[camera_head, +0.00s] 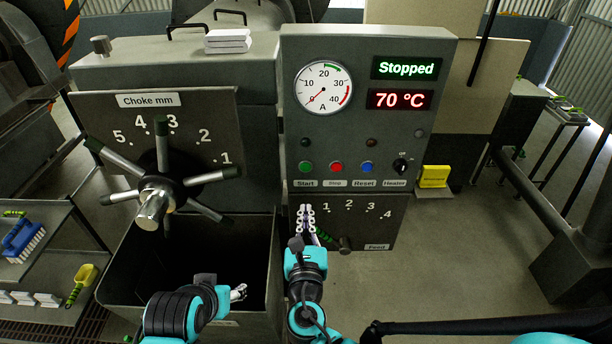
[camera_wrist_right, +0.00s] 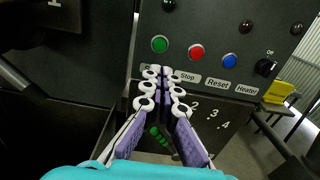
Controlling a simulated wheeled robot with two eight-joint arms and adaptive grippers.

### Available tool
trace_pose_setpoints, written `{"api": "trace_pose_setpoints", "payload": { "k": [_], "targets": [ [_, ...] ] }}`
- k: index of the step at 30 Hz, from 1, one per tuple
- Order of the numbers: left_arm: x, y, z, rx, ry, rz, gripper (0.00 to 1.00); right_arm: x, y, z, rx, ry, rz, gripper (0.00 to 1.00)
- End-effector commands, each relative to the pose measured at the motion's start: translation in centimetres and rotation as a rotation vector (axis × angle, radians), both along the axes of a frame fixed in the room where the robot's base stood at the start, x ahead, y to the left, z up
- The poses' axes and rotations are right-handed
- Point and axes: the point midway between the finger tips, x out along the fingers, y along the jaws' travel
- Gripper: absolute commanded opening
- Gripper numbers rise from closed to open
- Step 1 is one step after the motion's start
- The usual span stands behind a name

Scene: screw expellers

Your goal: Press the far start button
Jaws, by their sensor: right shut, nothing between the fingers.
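The green Start button (camera_head: 305,167) is on the grey control panel (camera_head: 340,120), leftmost in a row with the red Stop (camera_head: 336,167) and blue Reset (camera_head: 367,167) buttons. It also shows in the right wrist view (camera_wrist_right: 159,44). My right gripper (camera_head: 306,210) is shut and empty, in front of the panel and below the button in the picture. In the wrist view its fingertips (camera_wrist_right: 165,73) are just under the green button, over the Start label, apart from the button. My left gripper (camera_head: 239,292) is low over the dark bin; its fingers are too small to judge.
The black Heater knob (camera_head: 400,165) is right of the buttons. The display reads Stopped (camera_head: 406,68) and 70 °C. The choke handwheel (camera_head: 155,190) juts out at left, above the open bin (camera_head: 195,312). The feed lever (camera_head: 344,245) is beside my right gripper.

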Motion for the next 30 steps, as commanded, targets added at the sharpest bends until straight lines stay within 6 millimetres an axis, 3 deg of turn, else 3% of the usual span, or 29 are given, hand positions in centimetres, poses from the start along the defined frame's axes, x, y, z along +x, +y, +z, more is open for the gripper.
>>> {"api": "trace_pose_setpoints", "payload": {
  "k": [7, 21, 30],
  "targets": [
    [0.0, 0.0, -0.1, 0.0, 0.0, 0.0, 0.54, 2.3, -0.1, 0.0, 0.002, 0.001, -0.005, 0.0],
    [0.0, 0.0, -0.6, 0.0, 0.0, 0.0, 0.54, 11.7, -0.1, 0.0, 0.003, 0.001, -0.003, 0.0],
    [0.0, 0.0, -0.7, 0.0, 0.0, 0.0, 0.54, 14.0, -0.1, 0.0, 0.003, 0.001, -0.001, 0.0]
  ]
}}
